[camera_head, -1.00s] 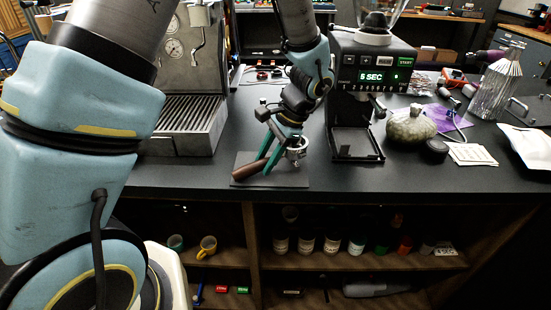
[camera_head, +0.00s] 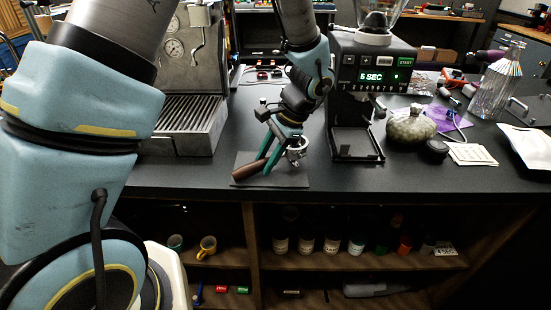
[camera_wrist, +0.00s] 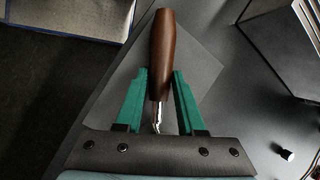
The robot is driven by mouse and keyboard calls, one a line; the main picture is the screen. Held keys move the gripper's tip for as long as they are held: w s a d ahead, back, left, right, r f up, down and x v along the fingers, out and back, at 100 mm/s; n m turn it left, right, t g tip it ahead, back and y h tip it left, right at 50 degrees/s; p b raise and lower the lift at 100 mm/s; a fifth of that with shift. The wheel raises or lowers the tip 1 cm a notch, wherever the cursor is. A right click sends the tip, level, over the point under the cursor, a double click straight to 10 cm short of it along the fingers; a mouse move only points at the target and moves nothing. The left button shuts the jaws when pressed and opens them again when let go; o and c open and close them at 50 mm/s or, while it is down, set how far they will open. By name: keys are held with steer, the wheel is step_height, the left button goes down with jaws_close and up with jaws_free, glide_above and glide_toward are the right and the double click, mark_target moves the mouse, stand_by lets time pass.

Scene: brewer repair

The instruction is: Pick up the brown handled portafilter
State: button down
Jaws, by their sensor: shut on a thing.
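The brown handled portafilter lies over a dark grey mat (camera_head: 291,180) on the black counter. Its brown handle (camera_head: 246,172) points to the front left and its metal basket (camera_head: 296,150) is at the right. My gripper (camera_head: 268,162) has green fingers and reaches down over it. In the wrist view, the brown handle (camera_wrist: 163,55) extends up between the green fingers of my gripper (camera_wrist: 160,85), with the metal neck (camera_wrist: 157,113) deeper between them. My gripper is shut on the portafilter. The basket is hidden in the wrist view.
An espresso machine (camera_head: 190,100) stands to the left. A grinder (camera_head: 375,75) showing "5 SEC" stands close on the right. Farther right are a round jar (camera_head: 411,126), a purple cloth (camera_head: 447,118) and a glass bottle (camera_head: 497,80). The counter's front edge is close to the mat.

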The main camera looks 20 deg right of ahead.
mark_target(264, 158)
steer(key=shift+r, duration=0.1)
step_height(264, 158, up, 10)
steer(key=b, duration=0.2)
steer(key=shift+b, duration=0.3)
steer(key=c, duration=1)
jaws_free()
jaws_close()
steer(key=shift+w+a+p, duration=0.15)
steer(key=shift+p, duration=0.3)
